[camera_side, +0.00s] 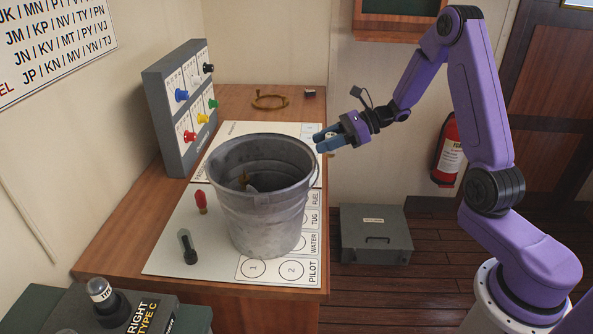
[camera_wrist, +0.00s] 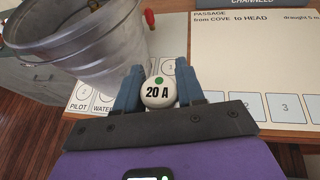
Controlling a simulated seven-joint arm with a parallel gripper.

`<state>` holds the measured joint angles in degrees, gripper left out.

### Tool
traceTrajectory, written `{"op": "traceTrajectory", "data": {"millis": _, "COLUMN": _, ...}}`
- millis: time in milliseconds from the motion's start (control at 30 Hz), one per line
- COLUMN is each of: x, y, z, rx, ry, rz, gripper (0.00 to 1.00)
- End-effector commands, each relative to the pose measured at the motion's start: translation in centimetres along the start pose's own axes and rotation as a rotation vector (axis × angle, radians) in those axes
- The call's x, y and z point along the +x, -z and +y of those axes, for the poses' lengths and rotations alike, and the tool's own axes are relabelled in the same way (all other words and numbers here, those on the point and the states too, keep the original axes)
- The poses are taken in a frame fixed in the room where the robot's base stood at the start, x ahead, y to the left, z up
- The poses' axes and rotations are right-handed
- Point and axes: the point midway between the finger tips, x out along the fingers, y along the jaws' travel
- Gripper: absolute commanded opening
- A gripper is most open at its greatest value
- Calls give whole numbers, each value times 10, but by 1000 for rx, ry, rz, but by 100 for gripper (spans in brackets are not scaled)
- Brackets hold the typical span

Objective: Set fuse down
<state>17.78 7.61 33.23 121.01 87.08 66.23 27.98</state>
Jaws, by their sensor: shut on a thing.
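The fuse (camera_wrist: 158,92) shows its round white end, marked "20 A" with a green dot, in the wrist view. My gripper (camera_wrist: 160,82) is shut on it, with one blue finger on each side. In the side view my gripper (camera_side: 326,140) is in the air beside the right rim of the metal bucket (camera_side: 270,215), over the right edge of the desk. The fuse cannot be made out between the fingers there. The white chart sheet (camera_side: 170,262) lies on the desk, with labelled circles for pilot, water, tug and fuel along its right side.
The bucket stands on the sheet and hides part of it. A red-topped piece (camera_side: 201,201) and a dark piece (camera_side: 187,247) stand left of it. A grey panel with coloured knobs (camera_side: 180,110) stands behind. A brass ring (camera_side: 270,101) lies at the back.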

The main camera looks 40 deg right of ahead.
Motion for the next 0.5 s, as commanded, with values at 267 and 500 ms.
{"op": "traceTrajectory", "data": {"millis": 267, "x": 31, "y": 11, "z": -40, "rx": 1, "ry": -3, "rz": 0, "gripper": 8}}
{"op": "traceTrajectory", "data": {"millis": 500, "x": 57, "y": 20, "z": -74, "rx": -1, "ry": -2, "rz": 0, "gripper": 8}}
